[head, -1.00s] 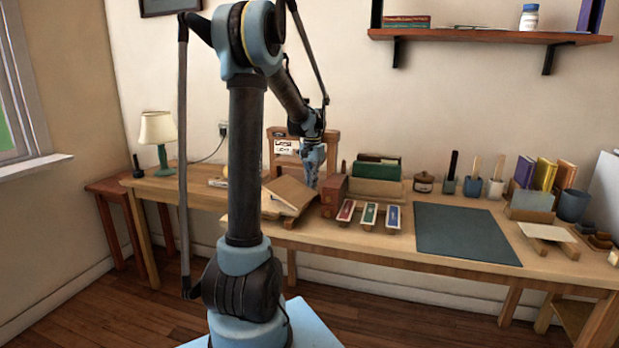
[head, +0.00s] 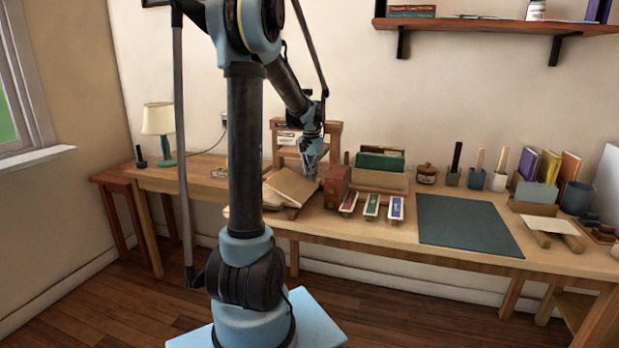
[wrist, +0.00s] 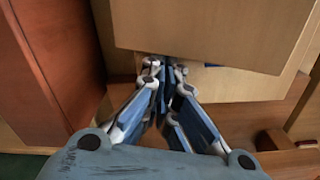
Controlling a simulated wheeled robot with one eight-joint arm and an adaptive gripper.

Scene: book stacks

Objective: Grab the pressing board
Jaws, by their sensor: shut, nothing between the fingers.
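Flat tan wooden boards, which I take for the pressing board (head: 291,186), lie stacked and tilted on the bench in the head view. The top one fills much of the upper wrist view (wrist: 220,28), with a second board (wrist: 235,84) below it. My gripper (head: 310,172) points down at the right end of the stack. In the wrist view my gripper (wrist: 169,66) is shut and empty, its fingertips together at the lower edge of the top board. I cannot tell whether they touch it.
A reddish-brown block (head: 336,188) stands close to the right of my gripper and fills the left of the wrist view (wrist: 35,85). A wooden frame (head: 331,136) stands behind. Three colored labelled pieces (head: 371,207) and a dark mat (head: 465,228) lie to the right.

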